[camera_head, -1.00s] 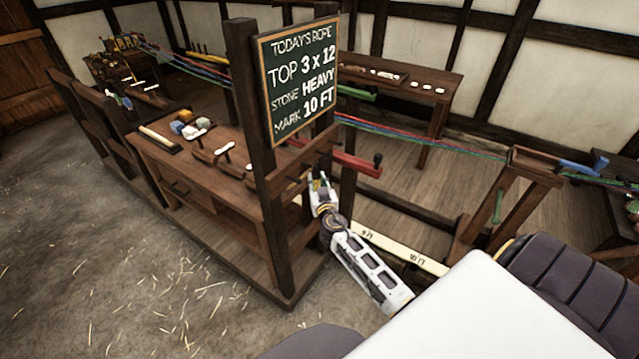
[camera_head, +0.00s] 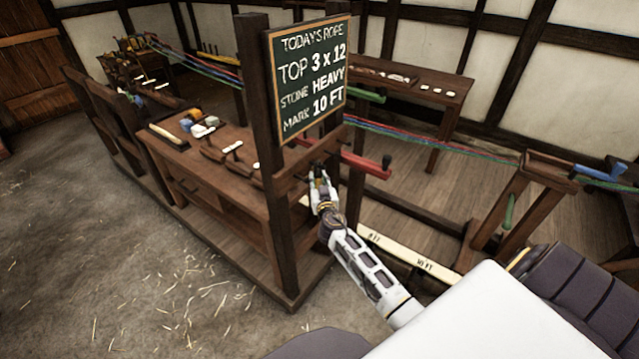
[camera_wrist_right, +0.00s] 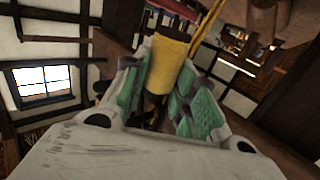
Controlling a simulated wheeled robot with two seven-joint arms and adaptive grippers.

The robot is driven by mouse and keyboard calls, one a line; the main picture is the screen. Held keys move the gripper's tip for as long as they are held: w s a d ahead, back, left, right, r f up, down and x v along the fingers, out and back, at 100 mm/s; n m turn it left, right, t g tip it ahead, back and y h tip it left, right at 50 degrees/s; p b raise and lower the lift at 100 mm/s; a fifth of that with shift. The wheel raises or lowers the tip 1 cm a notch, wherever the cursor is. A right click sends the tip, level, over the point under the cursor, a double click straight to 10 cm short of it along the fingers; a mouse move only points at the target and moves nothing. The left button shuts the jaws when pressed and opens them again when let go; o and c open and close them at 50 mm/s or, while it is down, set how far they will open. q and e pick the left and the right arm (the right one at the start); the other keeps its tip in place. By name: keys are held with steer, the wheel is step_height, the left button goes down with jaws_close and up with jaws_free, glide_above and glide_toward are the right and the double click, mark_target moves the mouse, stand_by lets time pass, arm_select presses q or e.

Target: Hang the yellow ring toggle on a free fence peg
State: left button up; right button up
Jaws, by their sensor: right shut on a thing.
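My right gripper (camera_head: 318,178) is in front of the dark wooden rail (camera_head: 295,176) below the chalkboard, between two posts. The right wrist view shows its green-padded fingers (camera_wrist_right: 168,95) shut on the yellow toggle (camera_wrist_right: 169,62). The toggle has a ribbed, rounded body with a dark end, and a thin yellow loop (camera_wrist_right: 211,22) runs up and right from it. In the head view the toggle is too small to make out. The gripper hides part of the rail, and I cannot tell which fence pegs are free. My left gripper is not in view.
The chalkboard (camera_head: 308,80) hangs above the gripper. A red crank handle (camera_head: 350,158) juts right, close to the gripper. A workbench (camera_head: 225,180) with tools stands left. Coloured ropes (camera_head: 440,143) stretch behind. Open floor (camera_head: 90,250) lies at the left front.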

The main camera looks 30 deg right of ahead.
stand_by(0.8)
steer(key=o, duration=1.1)
steer(key=shift+f, duration=0.1)
steer(key=v, duration=1.2)
stand_by(0.7)
